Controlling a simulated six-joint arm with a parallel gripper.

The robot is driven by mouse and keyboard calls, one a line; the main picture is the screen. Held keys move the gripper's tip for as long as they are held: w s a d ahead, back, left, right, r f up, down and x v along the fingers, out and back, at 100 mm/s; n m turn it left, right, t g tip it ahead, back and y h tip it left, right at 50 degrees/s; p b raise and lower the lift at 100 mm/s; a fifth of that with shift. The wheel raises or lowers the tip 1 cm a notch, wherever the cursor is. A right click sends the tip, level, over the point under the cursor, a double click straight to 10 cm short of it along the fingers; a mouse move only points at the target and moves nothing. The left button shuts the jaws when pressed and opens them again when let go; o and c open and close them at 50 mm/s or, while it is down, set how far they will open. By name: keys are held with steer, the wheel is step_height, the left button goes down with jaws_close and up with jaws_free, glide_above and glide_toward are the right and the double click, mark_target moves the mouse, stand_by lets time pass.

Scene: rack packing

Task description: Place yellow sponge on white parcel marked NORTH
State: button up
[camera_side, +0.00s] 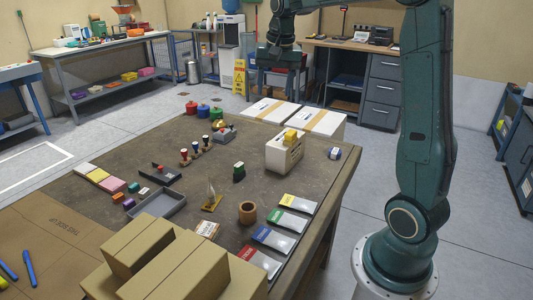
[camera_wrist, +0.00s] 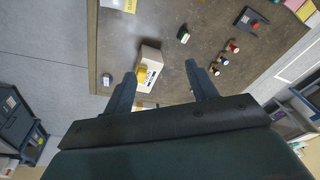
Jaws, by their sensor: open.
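The yellow sponge (camera_side: 291,136) appears as a yellow block at the top of a cream box (camera_side: 285,156) on the table. In the wrist view the yellow block (camera_wrist: 142,73) shows against the box (camera_wrist: 151,57), which has dark marks on it. Two white parcels with tan tape, a left one (camera_side: 262,107) and a right one (camera_side: 325,124), stand beyond the table's far edge. Their lettering is too small to read, so I cannot tell which says NORTH. My gripper (camera_side: 283,62) is high up beyond the table. In the wrist view its fingers (camera_wrist: 160,71) are apart and empty.
Stamps (camera_side: 196,147), a green object (camera_side: 239,172), a grey tray (camera_side: 158,205) and a wooden cup (camera_side: 248,212) stand on the table. Several coloured packets (camera_side: 273,239) lie along its right edge. Brown cartons (camera_side: 185,265) fill the front. The air around my gripper looks clear.

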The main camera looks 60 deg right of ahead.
steer(key=s+a+f+n+t, duration=0.1)
steer(key=s+a+n, duration=0.4)
steer(key=s+a, duration=0.5)
steer(key=s+a+f+n+t+y, duration=0.1)
steer(key=s+a+n+t, duration=0.1)
steer(key=s+a+n, duration=0.4)
steer(key=s+a, duration=0.3)
steer(key=s, duration=0.2)
steer(key=shift+s+a+f+t, duration=0.15)
steer(key=shift+a+f+t, duration=0.1)
steer(key=shift+a+t, duration=0.15)
